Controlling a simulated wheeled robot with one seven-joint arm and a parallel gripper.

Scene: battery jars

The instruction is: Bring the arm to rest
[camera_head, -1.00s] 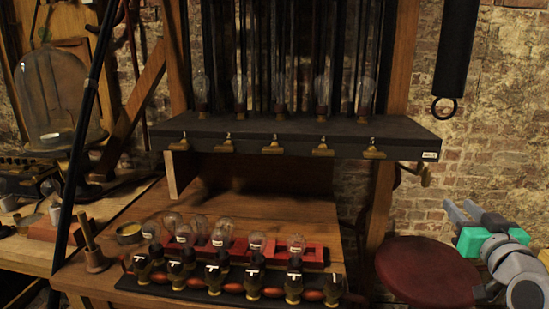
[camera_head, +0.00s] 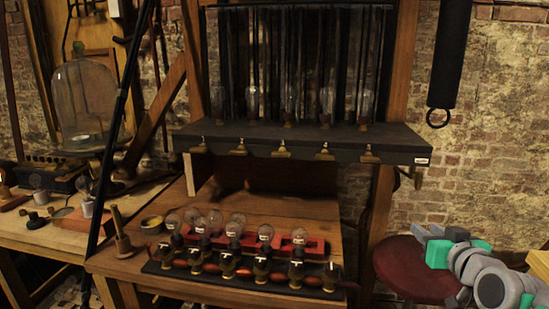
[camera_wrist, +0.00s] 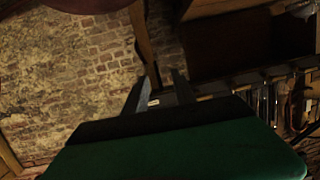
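My gripper (camera_head: 428,231) is at the right of the head view, in front of the brick wall and over the round dark red seat (camera_head: 395,270). The grey and green arm (camera_head: 490,275) is folded low at the right edge. In the wrist view, the two dark fingers (camera_wrist: 158,92) stand apart with nothing between them. The gripper is open and empty, clear of the bench.
A wooden bench (camera_head: 265,208) holds a row of glass bulbs on dark bases. A dark shelf (camera_head: 300,135) with several glass jars is above it. A black cylinder (camera_head: 449,55) with a ring hangs at the right. A glass dome (camera_head: 85,100) stands at the left.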

